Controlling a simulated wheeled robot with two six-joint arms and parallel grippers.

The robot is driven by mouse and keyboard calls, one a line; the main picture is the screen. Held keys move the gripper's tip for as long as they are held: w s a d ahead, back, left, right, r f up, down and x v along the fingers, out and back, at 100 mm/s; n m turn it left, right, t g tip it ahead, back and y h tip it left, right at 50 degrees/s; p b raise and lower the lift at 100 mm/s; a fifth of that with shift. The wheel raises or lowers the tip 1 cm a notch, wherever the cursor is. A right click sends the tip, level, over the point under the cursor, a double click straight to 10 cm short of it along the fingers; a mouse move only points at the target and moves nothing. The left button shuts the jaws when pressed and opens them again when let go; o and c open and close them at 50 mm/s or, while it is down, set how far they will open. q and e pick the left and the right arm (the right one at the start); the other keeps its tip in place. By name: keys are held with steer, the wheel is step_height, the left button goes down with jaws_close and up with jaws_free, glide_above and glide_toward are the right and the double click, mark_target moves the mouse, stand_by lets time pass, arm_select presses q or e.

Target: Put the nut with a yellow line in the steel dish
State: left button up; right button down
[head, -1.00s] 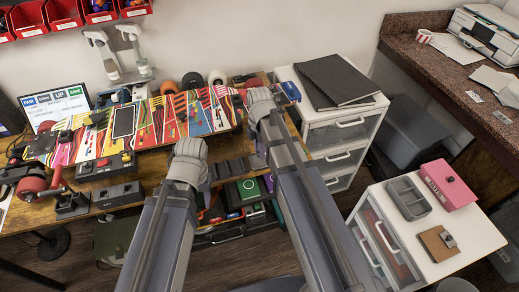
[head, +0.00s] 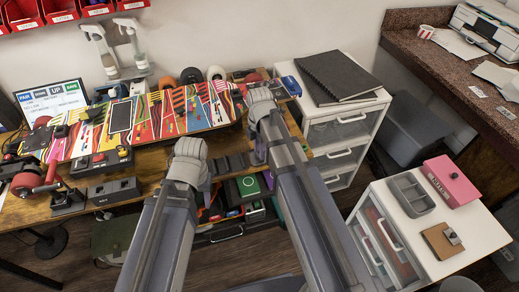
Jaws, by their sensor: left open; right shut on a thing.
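My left gripper (head: 189,149) is over the front edge of the workbench, in front of the brightly patterned board. Its jaws are open and I see nothing in them. My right gripper (head: 259,97) is at the right end of the bench, close to the board's right end. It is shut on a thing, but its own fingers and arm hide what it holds. I cannot make out a nut with a yellow line or a steel dish in this view.
The patterned board (head: 178,113) lies along the wooden workbench (head: 150,170). Two spray bottles (head: 103,52) stand behind it. A white drawer unit (head: 343,118) bears black notebooks (head: 335,75). A white cabinet at right bears a grey divided tray (head: 411,194) and a pink box (head: 451,181).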

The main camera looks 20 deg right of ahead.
steer(key=shift+f+b, duration=0.45)
steer(key=shift+f, duration=0.05)
stand_by(0.4)
steer(key=c, duration=0.5)
jaws_free()
steer(key=shift+c, duration=1.4)
steer(key=shift+r, duration=0.2)
step_height(320, 180, up, 7)
steer(key=p, duration=0.7)
steer(key=shift+p, duration=0.35)
steer(key=shift+r, duration=0.1)
